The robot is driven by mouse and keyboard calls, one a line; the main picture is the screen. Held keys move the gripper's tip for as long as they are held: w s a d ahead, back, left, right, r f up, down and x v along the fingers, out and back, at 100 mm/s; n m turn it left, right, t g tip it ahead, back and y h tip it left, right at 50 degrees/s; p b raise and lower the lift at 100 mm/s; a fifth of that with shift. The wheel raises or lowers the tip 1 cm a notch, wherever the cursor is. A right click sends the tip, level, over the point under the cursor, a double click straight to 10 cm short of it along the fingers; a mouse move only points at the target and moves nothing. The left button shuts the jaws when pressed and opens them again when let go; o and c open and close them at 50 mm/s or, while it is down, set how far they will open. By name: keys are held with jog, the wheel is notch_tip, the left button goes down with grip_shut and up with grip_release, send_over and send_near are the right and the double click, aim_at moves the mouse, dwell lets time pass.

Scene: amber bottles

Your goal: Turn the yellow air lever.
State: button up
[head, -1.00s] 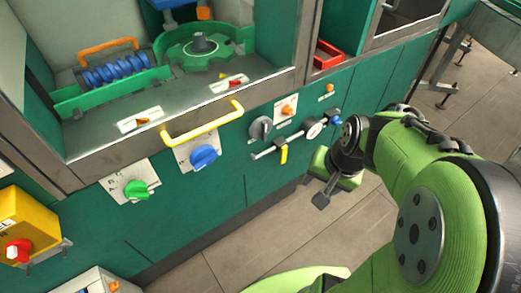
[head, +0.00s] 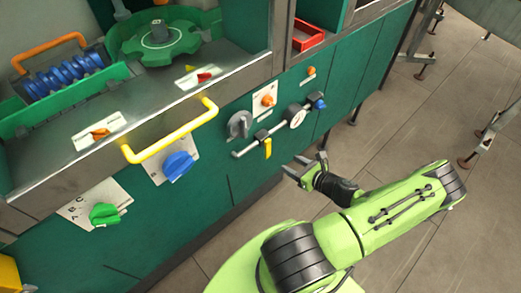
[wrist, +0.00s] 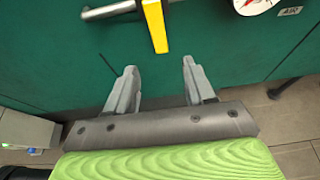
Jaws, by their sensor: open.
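The yellow air lever (head: 268,148) hangs down from a thin metal pipe on the green machine front. In the wrist view the yellow lever (wrist: 155,25) points down, its lower end just above and between my fingertips. My gripper (head: 303,167) is open and empty, to the right of and a little below the lever in the head view. In the wrist view the two grey fingers of my gripper (wrist: 159,72) stand apart and do not touch the lever. A label reading AIR (wrist: 290,11) sits on the panel to the right.
A round gauge (head: 297,116) and a blue knob (head: 320,103) sit along the same pipe. A grey knob (head: 239,125), a blue knob (head: 178,165), a green knob (head: 104,214) and a yellow handle (head: 170,139) are to the left.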

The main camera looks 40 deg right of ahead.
aim_at(269, 152)
jog(key=b+x, duration=0.2)
jog(key=x, duration=1.2)
jog(key=shift+f+b, duration=0.15)
jog(key=shift+b, duration=0.2)
jog(key=shift+a, duration=0.1)
grip_shut()
